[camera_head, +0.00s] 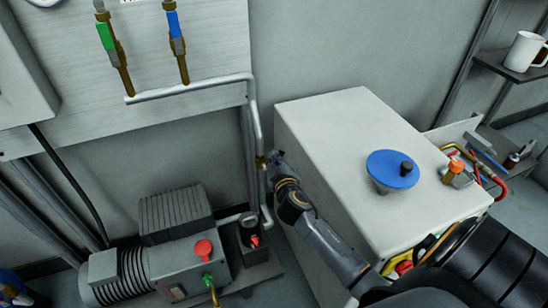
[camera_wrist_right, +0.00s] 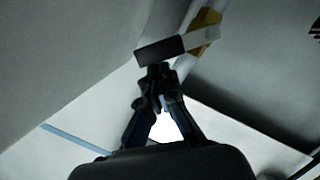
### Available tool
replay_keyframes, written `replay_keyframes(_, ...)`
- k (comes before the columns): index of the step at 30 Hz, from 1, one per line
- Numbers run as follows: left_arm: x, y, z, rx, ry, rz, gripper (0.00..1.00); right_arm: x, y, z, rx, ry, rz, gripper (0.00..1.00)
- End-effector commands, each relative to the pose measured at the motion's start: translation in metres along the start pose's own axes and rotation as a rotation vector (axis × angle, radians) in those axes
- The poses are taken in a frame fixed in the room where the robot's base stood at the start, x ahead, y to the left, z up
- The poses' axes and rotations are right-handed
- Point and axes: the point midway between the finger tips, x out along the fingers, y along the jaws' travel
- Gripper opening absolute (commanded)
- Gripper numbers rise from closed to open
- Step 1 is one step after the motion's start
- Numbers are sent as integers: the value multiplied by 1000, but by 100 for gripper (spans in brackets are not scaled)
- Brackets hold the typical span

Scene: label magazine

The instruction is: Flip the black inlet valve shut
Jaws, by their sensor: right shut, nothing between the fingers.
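In the right wrist view, the black inlet valve handle (camera_wrist_right: 160,52) is a dark bar. It sticks out to the left from a brass valve body (camera_wrist_right: 207,30) on a pale pipe, roughly crosswise to that pipe. My right gripper (camera_wrist_right: 158,72) is shut and empty, its fingertips just below the handle. I cannot tell whether they touch it. In the head view, my right gripper (camera_head: 275,158) reaches in beside the brass valve (camera_head: 261,162) on the vertical pipe. The handle is too small or hidden to make out there. My left gripper is not in view.
A large white cabinet (camera_head: 315,125) with a blue disc (camera_head: 392,168) on top stands just right of the valve. A grey pump (camera_head: 165,260) with a red knob is below left. Green (camera_head: 105,37) and blue (camera_head: 176,27) valve handles hang on the wall panel.

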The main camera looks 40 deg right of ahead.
Motion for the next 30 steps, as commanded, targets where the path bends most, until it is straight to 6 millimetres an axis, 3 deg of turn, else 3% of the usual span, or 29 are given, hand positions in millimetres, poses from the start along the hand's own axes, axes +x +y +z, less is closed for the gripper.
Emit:
replay_keyframes(12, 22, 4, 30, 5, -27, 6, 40, 4, 7, 19, 253, -4, -62, 0)
replay_keyframes(30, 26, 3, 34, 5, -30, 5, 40, 8, 7, 35, 245, -3, -61, 0)
